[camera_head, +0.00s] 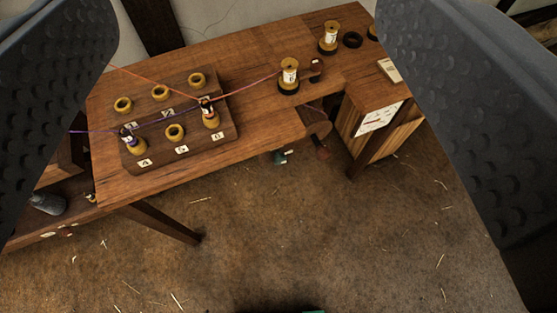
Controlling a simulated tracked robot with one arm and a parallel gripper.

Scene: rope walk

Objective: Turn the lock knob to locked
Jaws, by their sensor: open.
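My gripper (247,45) is open and empty, with its two dark textured fingers at the left and right edges of the view. The wooden bench (165,185) lies beyond and between them. A dark reddish knob-like part (322,151) sticks out below the bench's front edge, beside a small green part (280,157). Another small dark reddish piece (316,66) stands on the bench top. I cannot tell which of these, if any, is the lock knob, or how it is turned. No finger touches them.
A peg board (225,130) with several yellow rings and coloured strands lies on the bench. Spools (289,72) (328,38) stand at the back right. A wooden box (390,139) with a white dial plate (379,118) is at right. The straw-strewn floor (310,225) is clear.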

